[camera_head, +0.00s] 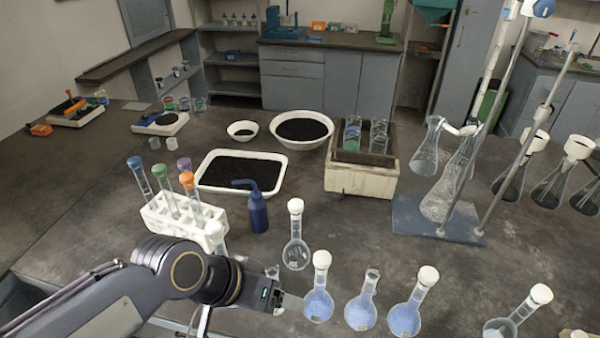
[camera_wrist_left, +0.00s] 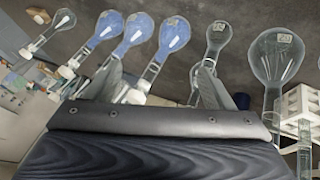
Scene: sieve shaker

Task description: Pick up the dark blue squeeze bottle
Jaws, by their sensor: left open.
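The dark blue squeeze bottle (camera_head: 258,212) stands upright on the table, in front of the white tray of dark material and right of the tube rack, with its bent spout pointing left. In the left wrist view, which is turned upside down, a small dark blue patch (camera_wrist_left: 242,101) beside the right finger seems to be the bottle, mostly hidden. My left gripper (camera_head: 277,291) is nearer the front edge than the bottle, apart from it; in the left wrist view its fingers (camera_wrist_left: 158,80) are spread and empty. My right gripper is not in view.
A clear stoppered flask (camera_head: 295,252) stands right of the bottle. Several blue-filled flasks (camera_head: 318,304) stand further right. The white tube rack (camera_head: 160,222) is left, with a partly hidden flask by my arm. The white tray (camera_head: 280,160) lies behind.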

